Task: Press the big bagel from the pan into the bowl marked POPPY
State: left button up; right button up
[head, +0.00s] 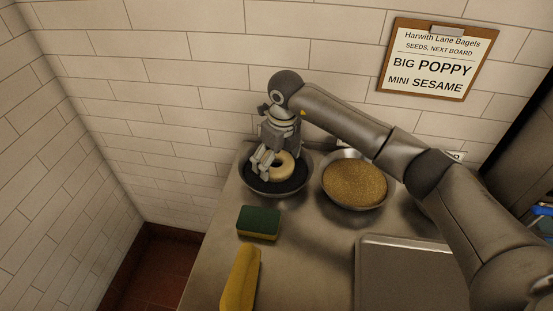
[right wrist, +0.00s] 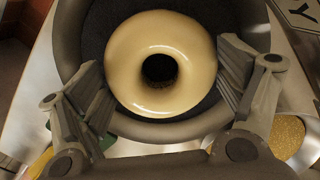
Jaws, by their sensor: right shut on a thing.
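A pale, glossy ring-shaped bagel (head: 284,165) is between the fingers of my right gripper (head: 270,164), which is shut on it. The bagel (right wrist: 160,38) shows from above in the right wrist view, with the right gripper's fingers (right wrist: 160,85) on both sides. It is at the bowl of dark seeds (head: 290,187), against its dark contents; I cannot tell how firmly it touches the seeds. In the right wrist view the bowl's grey rim (right wrist: 75,40) surrounds the bagel, and a card with the letter Y (right wrist: 305,14) stands behind. My left gripper is not in view.
A bowl of tan seeds (head: 355,184) stands just right. A grey metal tray (head: 405,275) lies at the front right. A green and yellow sponge (head: 258,223) and a yellow object (head: 240,280) lie near the left edge. A clipboard (head: 438,60) hangs on the tiled wall.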

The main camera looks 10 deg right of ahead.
jog(key=shift+r, duration=0.1)
notch_tip(320, 180, up, 10)
jog(key=p, duration=0.5)
dwell(0.5)
dwell(0.4)
